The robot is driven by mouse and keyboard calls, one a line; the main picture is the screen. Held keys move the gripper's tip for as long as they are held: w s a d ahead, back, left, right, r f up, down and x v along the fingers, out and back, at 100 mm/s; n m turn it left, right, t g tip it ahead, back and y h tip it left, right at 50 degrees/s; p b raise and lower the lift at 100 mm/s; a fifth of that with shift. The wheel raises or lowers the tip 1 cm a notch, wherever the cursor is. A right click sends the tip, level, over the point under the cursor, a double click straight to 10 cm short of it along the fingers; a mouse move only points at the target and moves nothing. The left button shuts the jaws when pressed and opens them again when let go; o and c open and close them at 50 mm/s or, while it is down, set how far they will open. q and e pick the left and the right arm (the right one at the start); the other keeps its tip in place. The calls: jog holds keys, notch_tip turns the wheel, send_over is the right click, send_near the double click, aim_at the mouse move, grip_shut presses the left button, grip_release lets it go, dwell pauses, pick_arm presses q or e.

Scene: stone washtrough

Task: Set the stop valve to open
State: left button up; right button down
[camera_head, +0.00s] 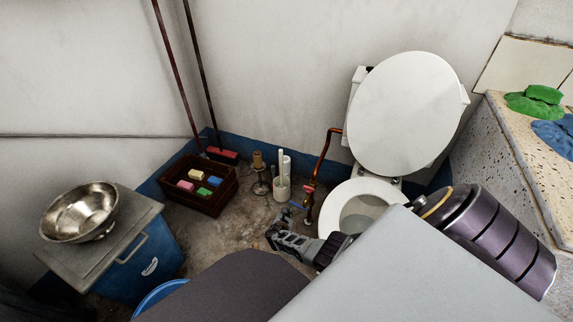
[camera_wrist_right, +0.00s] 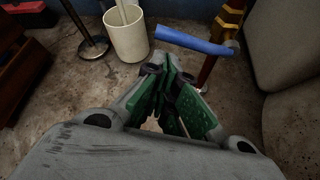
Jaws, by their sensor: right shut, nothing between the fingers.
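The stop valve sits low on a copper pipe (camera_head: 323,160) beside the toilet. Its blue lever (camera_head: 298,205) shows small in the head view. In the right wrist view the blue lever (camera_wrist_right: 193,40) sticks out to the left, across the upright pipe (camera_wrist_right: 222,38). My right gripper (camera_head: 273,236) is low over the floor, in front and to the left of the valve. In the right wrist view the right gripper (camera_wrist_right: 160,72) is shut and empty, its fingertips just below the lever in the picture, seemingly apart from it. My left gripper is out of view.
The toilet (camera_head: 362,205) stands right of the pipe, lid up. A white brush holder (camera_head: 281,188) and a metal stand (camera_head: 261,185) are left of it. A wooden crate with sponges (camera_head: 205,205), a blue cabinet with a bowl (camera_head: 80,212) and a stone counter (camera_head: 520,170) stand around.

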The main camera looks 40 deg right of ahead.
jog(key=shift+b+x, duration=1.1)
jog(key=shift+x, duration=0.55)
